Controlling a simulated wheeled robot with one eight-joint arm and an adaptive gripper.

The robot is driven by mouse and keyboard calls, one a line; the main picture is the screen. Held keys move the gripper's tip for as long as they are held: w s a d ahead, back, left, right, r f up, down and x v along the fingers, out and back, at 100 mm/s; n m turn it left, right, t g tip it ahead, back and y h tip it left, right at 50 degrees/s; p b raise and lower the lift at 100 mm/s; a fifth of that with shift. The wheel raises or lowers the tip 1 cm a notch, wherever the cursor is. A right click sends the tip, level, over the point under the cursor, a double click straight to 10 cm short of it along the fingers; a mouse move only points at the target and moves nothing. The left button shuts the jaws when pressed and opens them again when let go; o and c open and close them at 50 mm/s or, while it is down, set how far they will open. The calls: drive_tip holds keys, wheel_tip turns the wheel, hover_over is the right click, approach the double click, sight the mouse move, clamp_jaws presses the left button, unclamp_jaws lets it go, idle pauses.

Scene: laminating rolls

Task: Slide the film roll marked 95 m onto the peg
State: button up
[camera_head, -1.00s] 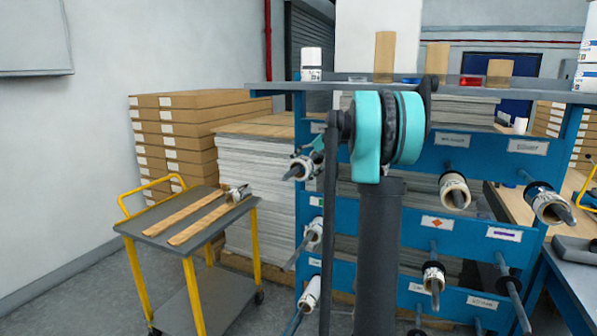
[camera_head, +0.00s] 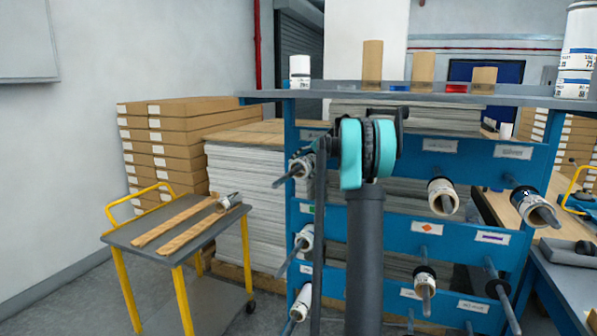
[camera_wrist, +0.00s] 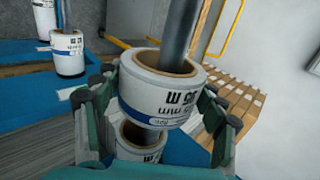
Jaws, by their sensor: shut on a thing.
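The film roll marked 95 m (camera_wrist: 158,88) is white with a blue band and brown core; its label shows upside down in the wrist view. My gripper (camera_wrist: 160,100) is shut on its outside, with one finger on each side. The grey peg (camera_wrist: 180,28) runs into the roll's core, so the roll is around it. In the head view the roll (camera_head: 303,166) sits at the rack's upper left peg (camera_head: 285,179), whose free end sticks out past it. My gripper (camera_head: 318,150) there is small and partly hidden by my arm.
The blue rack (camera_head: 385,220) carries several other rolls on pegs, including one (camera_head: 304,237) just below. Rolls stand on its top shelf (camera_head: 420,97). Stacked boxes (camera_head: 170,150) are behind.

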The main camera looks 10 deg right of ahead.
sight(274, 188)
drive_tip(key=shift+w+d, duration=0.85)
drive_tip(key=shift+w, duration=0.3)
drive_tip(key=shift+w+d, duration=0.8)
drive_tip(key=shift+w, duration=0.35)
drive_tip(key=o, duration=1.3)
drive_tip(key=s+a, duration=0.6)
drive_tip(key=s, duration=0.2)
drive_tip(key=s+a, duration=0.6)
drive_tip(key=s, duration=0.2)
drive_tip(key=s+a, duration=0.5)
drive_tip(key=s, duration=0.3)
drive_tip(key=shift+s+a, duration=0.25)
drive_tip(key=shift+a, duration=0.15)
drive_tip(key=s+d+f+n+h, duration=0.1)
drive_tip(key=s+f+n+h, duration=0.1)
drive_tip(key=s+f, duration=0.7)
drive_tip(key=s+d+f+n+h, duration=0.1)
drive_tip(key=s+f+n+h, duration=0.1)
drive_tip(key=s+f, duration=0.8)
drive_tip(key=s+d+f+n+g+h, duration=0.1)
drive_tip(key=s+d+f+n+h, duration=0.1)
drive_tip(key=s+f, duration=0.8)
drive_tip(key=shift+s+n+h, duration=0.5)
drive_tip(key=shift+n+h, duration=0.1)
